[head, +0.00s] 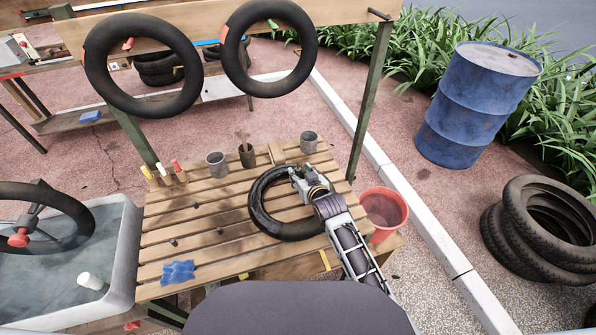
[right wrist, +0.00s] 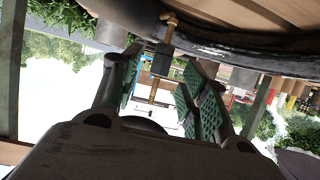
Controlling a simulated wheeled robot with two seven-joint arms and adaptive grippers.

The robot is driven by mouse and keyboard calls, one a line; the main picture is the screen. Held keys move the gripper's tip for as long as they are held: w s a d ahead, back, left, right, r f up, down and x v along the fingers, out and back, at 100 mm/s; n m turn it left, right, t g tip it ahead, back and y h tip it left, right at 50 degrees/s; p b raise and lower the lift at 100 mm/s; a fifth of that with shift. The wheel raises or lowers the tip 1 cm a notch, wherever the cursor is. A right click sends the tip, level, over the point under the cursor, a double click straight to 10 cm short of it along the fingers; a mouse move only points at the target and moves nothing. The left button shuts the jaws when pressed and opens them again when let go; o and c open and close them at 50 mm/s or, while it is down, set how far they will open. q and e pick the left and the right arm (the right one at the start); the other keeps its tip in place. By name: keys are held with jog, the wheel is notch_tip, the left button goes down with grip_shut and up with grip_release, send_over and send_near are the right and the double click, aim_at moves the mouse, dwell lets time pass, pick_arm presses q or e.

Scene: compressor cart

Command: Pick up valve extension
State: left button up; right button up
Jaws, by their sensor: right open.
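A small brass-coloured stem, which looks like the valve extension (right wrist: 170,20), shows at the top of the right wrist view against the black tire (right wrist: 215,42). In the head view I cannot make the stem out. The tire (head: 262,211) lies flat on the slatted wooden table (head: 215,236). My right gripper (head: 302,174) is over the tire's far side. My left gripper is not in view.
Grey cups (head: 217,164) and a dark cup (head: 247,156) with a brush stand at the table's back. Two tires (head: 142,65) hang above. A red bucket (head: 383,212) stands right; a water basin (head: 118,262) is left.

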aim_at(299, 172)
jog(key=shift+x, duration=1.7)
jog(key=shift+w, duration=0.2)
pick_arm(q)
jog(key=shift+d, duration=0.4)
pick_arm(e)
jog(key=shift+c, duration=0.6)
grip_shut()
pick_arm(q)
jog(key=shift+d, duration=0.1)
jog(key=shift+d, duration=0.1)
